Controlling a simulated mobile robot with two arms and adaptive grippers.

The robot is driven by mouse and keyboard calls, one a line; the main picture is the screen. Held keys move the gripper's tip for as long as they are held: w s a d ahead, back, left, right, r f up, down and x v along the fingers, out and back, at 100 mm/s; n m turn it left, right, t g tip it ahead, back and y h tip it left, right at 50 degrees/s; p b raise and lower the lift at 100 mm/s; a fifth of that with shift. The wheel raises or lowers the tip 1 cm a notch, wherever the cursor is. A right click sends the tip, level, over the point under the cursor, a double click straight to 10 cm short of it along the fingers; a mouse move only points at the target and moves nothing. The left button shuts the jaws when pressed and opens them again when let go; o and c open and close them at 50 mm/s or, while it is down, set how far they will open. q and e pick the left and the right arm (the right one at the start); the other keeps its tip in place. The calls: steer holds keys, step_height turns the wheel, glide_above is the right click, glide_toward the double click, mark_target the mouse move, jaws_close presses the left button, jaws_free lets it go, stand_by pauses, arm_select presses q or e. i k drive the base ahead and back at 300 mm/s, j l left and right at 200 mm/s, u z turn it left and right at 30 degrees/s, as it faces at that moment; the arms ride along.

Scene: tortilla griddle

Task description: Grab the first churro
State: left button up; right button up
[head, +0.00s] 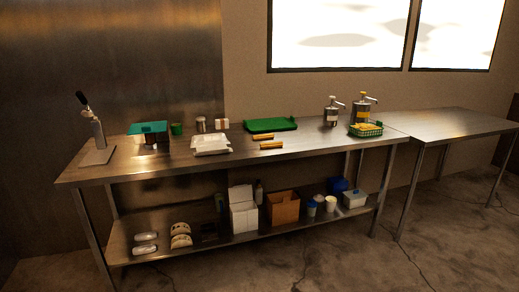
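Two short orange-brown sticks lie on the metal table, just in front of the green tray; they look like churros, but they are small and I cannot be sure. The nearer stick (271,145) lies clear on the tabletop. The farther stick (263,137) lies close behind it, near the tray's front edge. A green basket (366,132) at the right end of the table holds yellowish food that I cannot make out. Neither of my grippers shows in the head view.
An empty second table (450,123) stands at right. The floor in front is clear.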

mark_target(268, 145)
steer(key=i+l, duration=0.5)
steer(key=l, duration=0.2)
steer(key=i+j, duration=0.35)
steer(key=i+j+z, duration=0.1)
steer(key=i+j, duration=0.2)
steer(key=j, duration=0.2)
steer(key=i+j, duration=0.35)
steer(key=i+j+z, duration=0.1)
steer(key=i+j, duration=0.2)
steer(key=j, duration=0.2)
